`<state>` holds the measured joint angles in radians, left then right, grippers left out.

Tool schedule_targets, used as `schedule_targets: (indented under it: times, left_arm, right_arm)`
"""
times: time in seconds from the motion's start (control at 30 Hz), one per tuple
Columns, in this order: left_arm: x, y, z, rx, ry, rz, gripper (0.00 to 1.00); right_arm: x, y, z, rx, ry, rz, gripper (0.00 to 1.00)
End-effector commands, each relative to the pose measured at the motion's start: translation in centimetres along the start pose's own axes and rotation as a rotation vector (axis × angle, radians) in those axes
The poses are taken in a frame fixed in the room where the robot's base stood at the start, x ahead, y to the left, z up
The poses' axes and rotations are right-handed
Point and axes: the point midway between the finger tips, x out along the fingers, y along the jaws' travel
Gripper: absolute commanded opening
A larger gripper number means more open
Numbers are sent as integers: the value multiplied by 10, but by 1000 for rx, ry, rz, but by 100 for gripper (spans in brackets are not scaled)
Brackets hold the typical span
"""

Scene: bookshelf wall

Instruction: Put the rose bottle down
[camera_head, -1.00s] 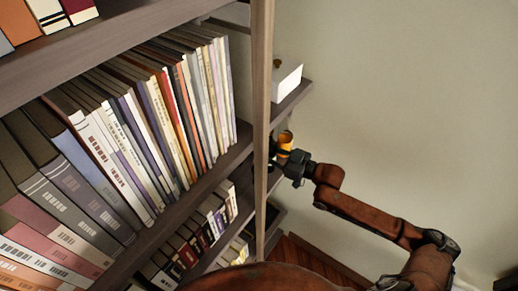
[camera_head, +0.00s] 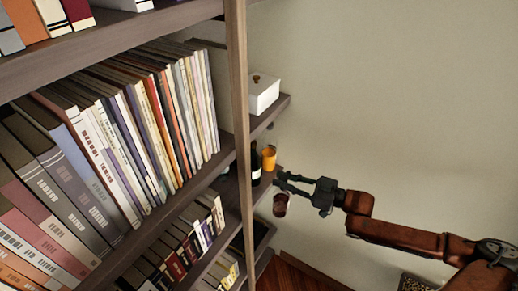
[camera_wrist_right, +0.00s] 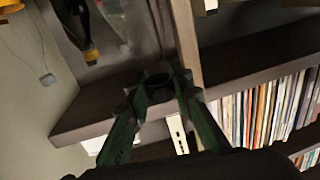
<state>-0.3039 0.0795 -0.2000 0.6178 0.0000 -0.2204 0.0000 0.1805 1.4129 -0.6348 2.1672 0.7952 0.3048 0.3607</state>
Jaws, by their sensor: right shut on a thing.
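My right gripper (camera_head: 282,182) is at the right end of the bookshelf, its fingers reaching left. It is shut on a dark reddish thing, which I take to be the rose bottle (camera_head: 280,204); its body hangs just below the fingertips. In the right wrist view a dark round top (camera_wrist_right: 157,80) shows between the fingers of the right gripper (camera_wrist_right: 158,88); the rest is hidden. The lower shelf board (camera_head: 264,184) lies just left of the fingertips. I cannot tell whether the bottle touches it. My left gripper is not in view.
An orange cup (camera_head: 268,157) and a dark bottle (camera_head: 255,165) stand on that shelf, close to my fingertips. A white box (camera_head: 264,96) sits on the shelf above. An upright post (camera_head: 240,120) and rows of books (camera_head: 120,130) are left. Wall and open room lie right.

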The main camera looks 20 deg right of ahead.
Motion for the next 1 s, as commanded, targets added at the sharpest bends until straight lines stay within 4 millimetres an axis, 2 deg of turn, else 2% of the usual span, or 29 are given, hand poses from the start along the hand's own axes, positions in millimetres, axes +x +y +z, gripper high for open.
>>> schedule_targets:
  times: [0.17,0.33,0.57,0.8,1.0]
  left_arm:
    - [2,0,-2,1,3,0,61]
    - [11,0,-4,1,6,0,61]
    - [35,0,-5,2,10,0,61]
    - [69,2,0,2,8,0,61]
    - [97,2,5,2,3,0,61]
  right_arm:
    - [-7,-1,4,1,2,6,0]
    - [-5,-16,27,6,5,-1,0]
    - [7,-59,82,10,7,-7,0]
    - [18,-108,144,13,9,63,0]
    - [18,-130,185,15,7,202,0]
